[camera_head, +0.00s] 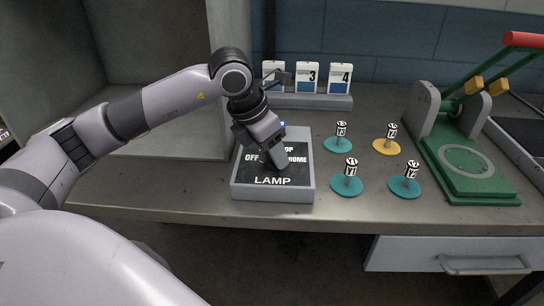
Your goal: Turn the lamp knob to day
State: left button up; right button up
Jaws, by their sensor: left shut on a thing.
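The lamp box (246,188) is a grey case with a dark top face on the table. Its front reads LAMP, and parts of OFF and HOME show on the face; the other position labels are mostly covered. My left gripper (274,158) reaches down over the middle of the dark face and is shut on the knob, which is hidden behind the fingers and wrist. Which way the knob points cannot be told. My right gripper is not in view.
Several small labelled cylinders stand on teal discs (346,187) and a yellow disc (386,147) right of the box. Numbered white-and-blue cards (307,78) stand in a rack behind. A green press (468,170) with a red handle stands at right. Bare table lies in front.

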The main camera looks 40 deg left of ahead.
pick_arm(q)
jog(key=shift+a+m+h+b, duration=0.1)
jog(key=shift+m+h+b, duration=0.3)
jog(key=shift+m, duration=0.8)
jog(key=o, duration=1.1)
jog(key=shift+c, duration=0.2)
jog(key=v, duration=0.7)
jog(key=shift+w+r, duration=0.15)
jog(key=shift+w, duration=0.05)
jog(key=shift+g, duration=0.3)
